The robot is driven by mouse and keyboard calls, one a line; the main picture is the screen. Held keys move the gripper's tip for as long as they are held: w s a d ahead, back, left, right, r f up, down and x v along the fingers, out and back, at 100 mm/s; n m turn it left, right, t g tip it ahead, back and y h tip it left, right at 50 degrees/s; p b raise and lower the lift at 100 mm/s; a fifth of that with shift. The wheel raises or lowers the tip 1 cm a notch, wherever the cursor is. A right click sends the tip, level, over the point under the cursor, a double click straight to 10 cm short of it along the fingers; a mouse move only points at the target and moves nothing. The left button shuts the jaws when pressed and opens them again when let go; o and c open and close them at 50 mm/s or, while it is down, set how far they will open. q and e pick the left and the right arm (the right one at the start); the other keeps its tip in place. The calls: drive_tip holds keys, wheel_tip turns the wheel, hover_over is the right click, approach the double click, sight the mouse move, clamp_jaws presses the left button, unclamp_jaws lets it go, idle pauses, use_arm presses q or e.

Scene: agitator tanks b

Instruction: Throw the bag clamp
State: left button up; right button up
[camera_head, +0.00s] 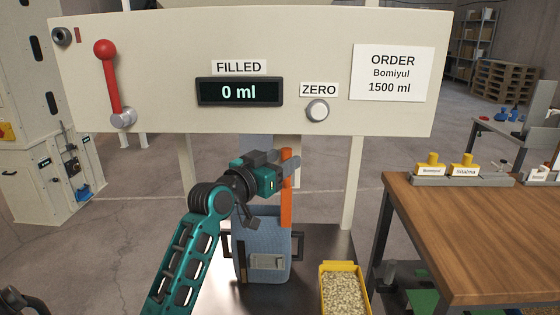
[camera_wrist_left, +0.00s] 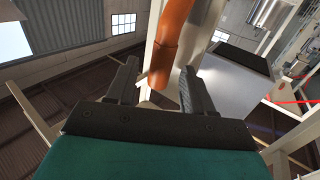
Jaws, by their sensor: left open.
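The bag clamp's handle is most likely the upright orange bar (camera_head: 287,210) below the filling panel in the head view. In the left wrist view the orange bar (camera_wrist_left: 170,40) comes down from the top and its end shows between my fingers. My left gripper (camera_head: 288,167) is open, level with the upper part of the bar, with its fingers on either side. I cannot tell whether they touch it. A blue-grey bag (camera_head: 262,238) stands under the panel behind my arm.
The panel (camera_head: 180,60) above carries a red lever (camera_head: 108,80), a display (camera_head: 240,92) reading 0 ml and a ZERO knob (camera_head: 317,110). A yellow bin (camera_head: 343,268) of pellets stands right of the bag. A wooden table (camera_head: 480,225) is at the right.

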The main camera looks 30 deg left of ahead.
use_arm(q)
clamp_jaws()
idle(0.5)
